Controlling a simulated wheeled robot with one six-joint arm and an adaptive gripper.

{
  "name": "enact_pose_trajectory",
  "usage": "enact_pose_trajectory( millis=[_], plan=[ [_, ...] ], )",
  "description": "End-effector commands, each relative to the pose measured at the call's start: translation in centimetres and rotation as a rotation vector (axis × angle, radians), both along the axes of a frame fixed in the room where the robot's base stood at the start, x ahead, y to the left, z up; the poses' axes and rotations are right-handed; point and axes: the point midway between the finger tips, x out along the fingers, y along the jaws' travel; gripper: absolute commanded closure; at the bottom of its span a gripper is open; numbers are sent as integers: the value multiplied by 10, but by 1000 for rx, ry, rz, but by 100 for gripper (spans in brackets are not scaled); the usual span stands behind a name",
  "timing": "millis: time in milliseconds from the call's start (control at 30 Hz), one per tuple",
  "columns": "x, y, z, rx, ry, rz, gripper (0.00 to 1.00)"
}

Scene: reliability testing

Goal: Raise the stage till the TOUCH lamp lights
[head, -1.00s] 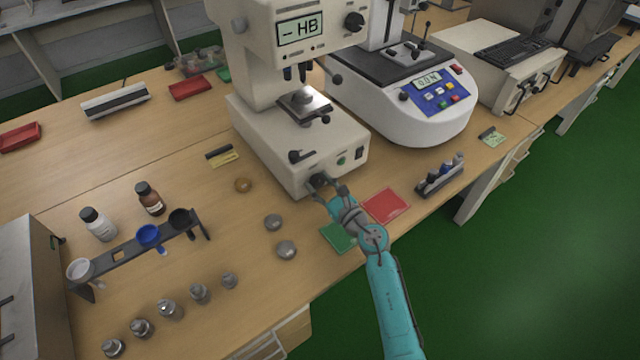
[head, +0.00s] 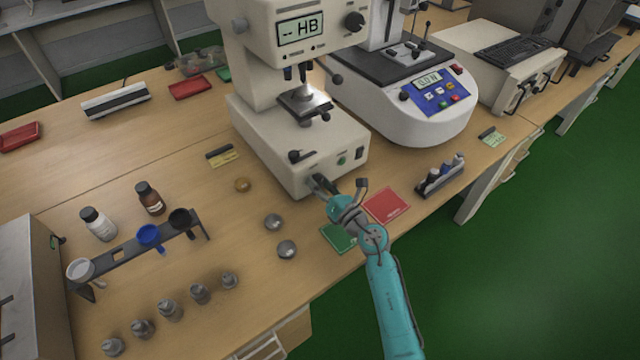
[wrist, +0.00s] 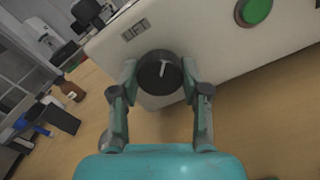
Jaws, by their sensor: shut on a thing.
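The hardness tester (head: 262,60) is a cream machine whose display reads "-- HB". Its square stage (head: 290,105) sits under the indenter (head: 296,73); any gap between them is too small to judge. My gripper (head: 325,184) is at the lower front of the tester. In the wrist view my gripper (wrist: 160,75) is shut on a round black knob (wrist: 158,78) with a white pointer mark, one finger on each side. A green round button or lamp (wrist: 255,10) is to the knob's upper right. I cannot make out a lit TOUCH lamp.
A red card (head: 387,205) and a green card (head: 338,237) lie near my gripper. A second tester (head: 420,125) stands at right. Round metal pieces, bottles and a rack (head: 130,252) with coloured cups are at left. The wood between is partly clear.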

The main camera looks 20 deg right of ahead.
Motion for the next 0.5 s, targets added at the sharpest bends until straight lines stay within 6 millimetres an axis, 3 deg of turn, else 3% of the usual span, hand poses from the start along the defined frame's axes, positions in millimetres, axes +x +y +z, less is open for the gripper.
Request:
enact_pose_trajectory(
  millis=[500],
  plan=[
    [0,0,1,466,151,-1,89]
  ],
)
